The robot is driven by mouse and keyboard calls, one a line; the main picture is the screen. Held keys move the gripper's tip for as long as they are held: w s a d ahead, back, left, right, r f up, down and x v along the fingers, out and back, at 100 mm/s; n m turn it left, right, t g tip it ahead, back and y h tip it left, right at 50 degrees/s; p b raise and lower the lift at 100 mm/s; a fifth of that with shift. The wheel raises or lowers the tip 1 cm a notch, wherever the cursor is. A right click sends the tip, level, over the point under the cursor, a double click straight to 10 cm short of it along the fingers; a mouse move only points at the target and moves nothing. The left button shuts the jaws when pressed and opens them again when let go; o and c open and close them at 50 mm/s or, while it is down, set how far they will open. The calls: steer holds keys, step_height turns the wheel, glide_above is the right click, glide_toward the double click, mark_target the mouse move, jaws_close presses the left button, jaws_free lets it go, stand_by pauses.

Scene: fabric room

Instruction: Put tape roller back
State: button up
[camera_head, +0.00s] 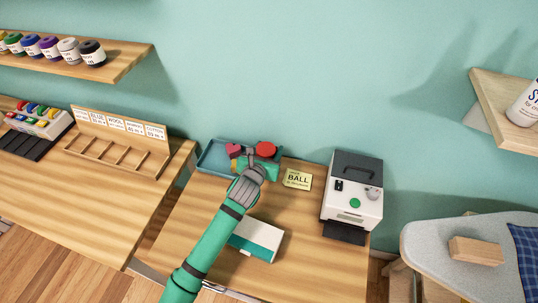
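My gripper (251,160) is at the end of my green arm, over the back of the middle table. It is at the right part of a blue tray (209,163) by the wall. A red round thing (265,149) and a dark red piece (234,150) show right by the gripper. I cannot tell which of them, if any, is the tape roller, or whether the gripper touches them. The wrist hides the fingertips and part of the tray.
A note reading BALL (297,179) lies right of the gripper. A white machine (352,195) stands further right. A white and teal box (258,239) lies in front, partly behind my arm. A wooden rack (117,146) stands left. A shelf (110,67) overhangs the upper left.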

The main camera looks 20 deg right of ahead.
steer(key=shift+w+d+f, duration=0.1)
steer(key=shift+f, duration=0.85)
steer(key=shift+w+d+f, duration=0.1)
steer(key=shift+f, duration=0.8)
steer(key=shift+f, duration=0.15)
steer(key=o, duration=0.9)
steer(key=shift+s+a+r, duration=0.1)
steer(key=shift+a+r, duration=0.05)
steer(key=shift+r, duration=0.1)
steer(key=v, duration=1.1)
steer(key=shift+s+a+r, duration=0.1)
steer(key=shift+s, duration=0.2)
